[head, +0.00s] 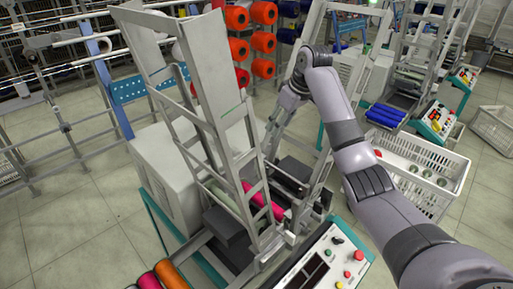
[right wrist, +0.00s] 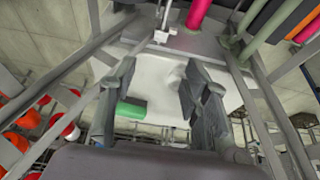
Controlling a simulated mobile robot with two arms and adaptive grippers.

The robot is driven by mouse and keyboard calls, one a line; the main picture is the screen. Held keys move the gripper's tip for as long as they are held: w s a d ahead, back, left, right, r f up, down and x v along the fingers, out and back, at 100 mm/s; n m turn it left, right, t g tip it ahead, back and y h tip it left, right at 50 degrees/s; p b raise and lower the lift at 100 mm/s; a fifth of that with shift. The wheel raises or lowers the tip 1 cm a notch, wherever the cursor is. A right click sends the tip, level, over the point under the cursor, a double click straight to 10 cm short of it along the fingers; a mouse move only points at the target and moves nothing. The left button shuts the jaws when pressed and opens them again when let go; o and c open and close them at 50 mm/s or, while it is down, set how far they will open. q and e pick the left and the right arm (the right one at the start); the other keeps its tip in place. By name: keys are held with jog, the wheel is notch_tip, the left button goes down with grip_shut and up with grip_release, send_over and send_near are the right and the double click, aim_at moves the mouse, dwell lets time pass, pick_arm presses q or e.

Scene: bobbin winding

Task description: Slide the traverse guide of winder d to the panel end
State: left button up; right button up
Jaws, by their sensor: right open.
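The near winder (head: 215,115) has a tall pale frame, a pink bobbin (head: 262,200) low inside it and a button panel (head: 325,262) at its front right. My right gripper (head: 284,112) is at the far side of this frame, partly hidden by its bars. In the right wrist view its two dark fingers (right wrist: 160,70) are apart with nothing held between them. A small white block (right wrist: 165,36) on a thin rod, possibly the traverse guide, is beyond the fingertips and apart from them. I cannot make out the guide surely in the head view. My left gripper is out of view.
A white crate (head: 452,163) stands right of my right arm. Orange bobbins (head: 237,18) hang on a rack behind the frame. Other winders with panels (head: 436,121) stand at the back right. Slanted frame bars crowd both sides of the right gripper. Open floor (head: 70,220) lies at the left.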

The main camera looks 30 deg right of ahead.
jog(key=p, duration=0.1)
send_near(264, 157)
jog(key=shift+p+x, duration=0.5)
jog(key=shift+x, duration=0.55)
jog(key=x, duration=0.5)
jog(key=shift+w+a+f, duration=0.1)
jog(key=shift+w+f, duration=0.1)
jog(key=shift+f, duration=0.1)
jog(key=shift+w+f, duration=0.15)
jog(key=shift+f, duration=0.2)
jog(key=shift+w+f, duration=0.15)
jog(key=shift+f, duration=0.15)
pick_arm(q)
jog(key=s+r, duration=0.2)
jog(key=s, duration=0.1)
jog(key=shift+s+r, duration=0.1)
pick_arm(e)
jog(key=shift+a, duration=0.1)
grip_shut()
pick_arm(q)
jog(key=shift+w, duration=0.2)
